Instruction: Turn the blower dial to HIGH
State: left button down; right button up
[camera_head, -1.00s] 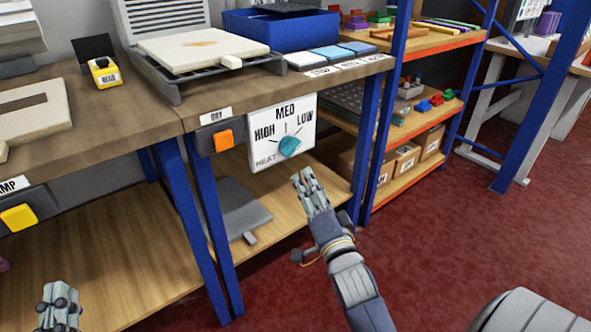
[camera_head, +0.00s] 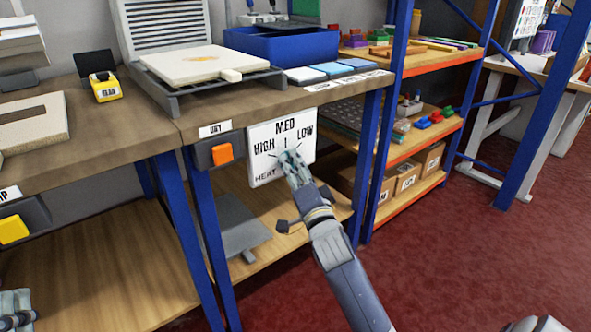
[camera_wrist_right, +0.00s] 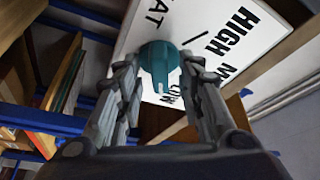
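The blower dial is a teal knob (camera_wrist_right: 159,62) on a white panel (camera_head: 262,160) marked HIGH, MED, LOW and HEAT, below the bench's front edge. In the right wrist view the knob's raised ridge appears to point towards LOW. My right gripper (camera_wrist_right: 158,70) is open, with one finger on each side of the knob; I cannot tell whether they touch it. In the head view my right gripper (camera_head: 292,165) covers most of the knob. My left gripper (camera_head: 14,312) is partly in view at the lower left corner, away from the panel.
An orange button (camera_head: 222,154) under a DRY label is left of the panel. The bench top (camera_head: 215,108) overhangs the panel. A blue table leg (camera_head: 368,155) and shelves with boxes stand to the right. Red floor (camera_head: 440,260) is free in front.

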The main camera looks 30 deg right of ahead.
grip_shut()
